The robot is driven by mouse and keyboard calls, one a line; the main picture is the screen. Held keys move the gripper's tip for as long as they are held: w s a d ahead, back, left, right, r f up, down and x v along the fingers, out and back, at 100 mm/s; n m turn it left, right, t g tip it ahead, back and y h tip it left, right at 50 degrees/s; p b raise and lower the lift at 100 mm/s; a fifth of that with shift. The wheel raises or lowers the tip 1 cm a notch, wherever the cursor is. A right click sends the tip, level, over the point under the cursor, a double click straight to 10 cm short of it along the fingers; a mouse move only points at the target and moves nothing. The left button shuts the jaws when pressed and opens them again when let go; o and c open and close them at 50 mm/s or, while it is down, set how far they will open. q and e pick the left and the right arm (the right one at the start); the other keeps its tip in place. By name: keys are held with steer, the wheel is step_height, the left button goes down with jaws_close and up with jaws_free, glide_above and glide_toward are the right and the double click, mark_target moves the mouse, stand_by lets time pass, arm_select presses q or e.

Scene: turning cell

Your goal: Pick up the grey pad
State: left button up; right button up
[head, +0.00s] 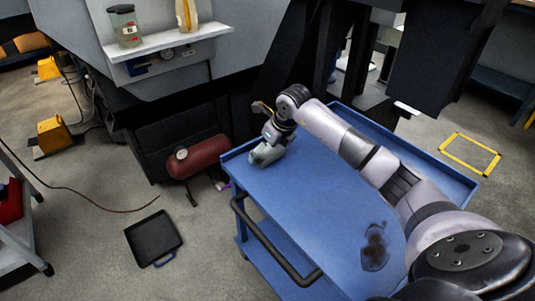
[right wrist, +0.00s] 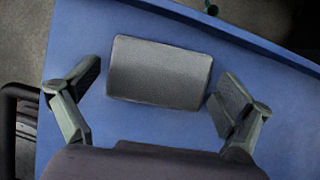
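The grey pad (right wrist: 160,73) lies flat on the blue cart top (right wrist: 75,35) in the right wrist view. It is a rounded grey rectangle. My right gripper (head: 264,152) is over the far left corner of the cart in the head view. Its two fingers are spread wide in the right wrist view, one off each short end of the pad, with blue surface showing between. It holds nothing. In the head view I cannot make out the pad apart from the gripper. My left gripper is not in view.
The blue cart top (head: 300,195) is mostly bare, with a dark stain (head: 375,247) near its front. A black handle (head: 275,240) runs along its left side. A dark red tank (head: 200,157) and a black tray (head: 153,238) are on the left, off the cart.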

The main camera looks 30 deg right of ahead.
steer(key=c, duration=0.7)
steer(key=shift+o, duration=0.2)
steer(key=shift+r, duration=0.55)
step_height(320, 180, up, 12)
steer(key=p, duration=0.3)
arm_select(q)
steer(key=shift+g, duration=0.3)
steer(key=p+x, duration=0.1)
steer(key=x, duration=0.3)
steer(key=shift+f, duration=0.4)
arm_select(e)
step_height(320, 180, up, 7)
glide_above(269, 151)
